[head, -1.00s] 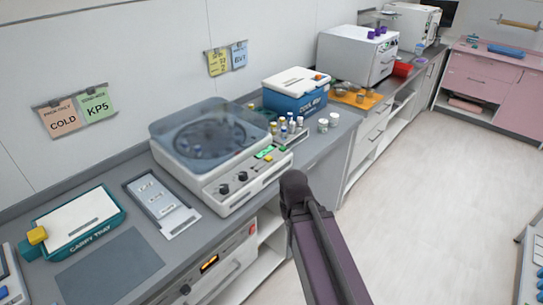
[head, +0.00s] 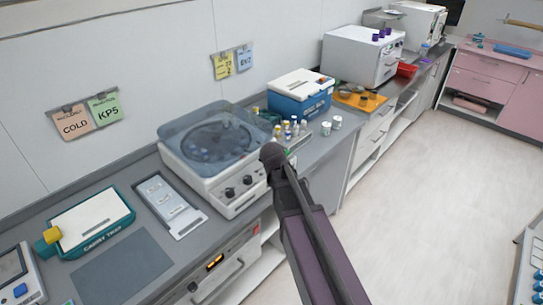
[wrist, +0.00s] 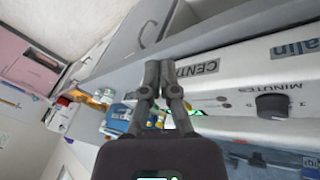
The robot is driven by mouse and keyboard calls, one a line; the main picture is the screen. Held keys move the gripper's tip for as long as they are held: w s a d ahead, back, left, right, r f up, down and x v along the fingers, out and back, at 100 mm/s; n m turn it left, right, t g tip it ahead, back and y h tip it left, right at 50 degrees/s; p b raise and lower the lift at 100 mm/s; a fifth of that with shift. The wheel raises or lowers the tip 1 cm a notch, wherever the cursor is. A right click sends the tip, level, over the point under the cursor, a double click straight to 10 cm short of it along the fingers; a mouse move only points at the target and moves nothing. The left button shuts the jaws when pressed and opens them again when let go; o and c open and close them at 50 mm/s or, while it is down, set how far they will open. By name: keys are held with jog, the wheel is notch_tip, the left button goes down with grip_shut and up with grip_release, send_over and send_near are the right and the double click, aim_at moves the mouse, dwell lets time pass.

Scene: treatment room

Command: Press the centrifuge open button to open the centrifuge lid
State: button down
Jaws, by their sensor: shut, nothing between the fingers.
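The white centrifuge (head: 208,178) stands on the grey counter in the head view. Its clear bluish lid (head: 212,132) is down over the round rotor bowl. Its front panel shows close up in the wrist view (wrist: 225,82), with a "CENT" label and a dark MINUTES knob (wrist: 272,106). My gripper (wrist: 158,70) is shut and empty, its fingertips in front of the panel beside that label. A green patch (wrist: 191,113) shows partly behind the fingers. In the head view my arm covers the panel's right end, so the open button cannot be made out there. Contact cannot be told.
Small vials (head: 290,128) and a blue cooler box (head: 300,98) stand close to the right of the centrifuge. A grey tray (head: 168,204) and a teal carry tray (head: 92,225) lie to its left. The floor in front is open.

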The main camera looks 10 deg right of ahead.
jog(key=w+a+r+t+h+p, duration=0.1)
jog(key=w+r+p, duration=0.1)
jog(key=w+r, duration=0.2)
jog(key=w+a+r+t+h+p, duration=0.1)
jog(key=w+r+t+p, duration=0.1)
jog(key=w+r, duration=0.3)
jog(key=w, duration=0.4)
jog(key=shift+w+r+n+t+h, duration=0.2)
jog(key=shift+w+n+t+h, duration=0.1)
jog(key=shift+w+n, duration=0.1)
jog(key=shift+f, duration=0.15)
notch_tip(320, 180, down, 8)
jog(key=b, duration=0.8)
jog(key=shift+f, duration=0.2)
jog(key=shift+b, duration=0.3)
jog(key=shift+f+b, duration=0.95)
jog(key=shift+f, duration=0.05)
dwell(1.4)
jog(key=shift+r, duration=0.15)
jog(key=shift+r+p, duration=0.8)
jog(key=shift+p, duration=0.15)
jog(key=shift+r, duration=0.1)
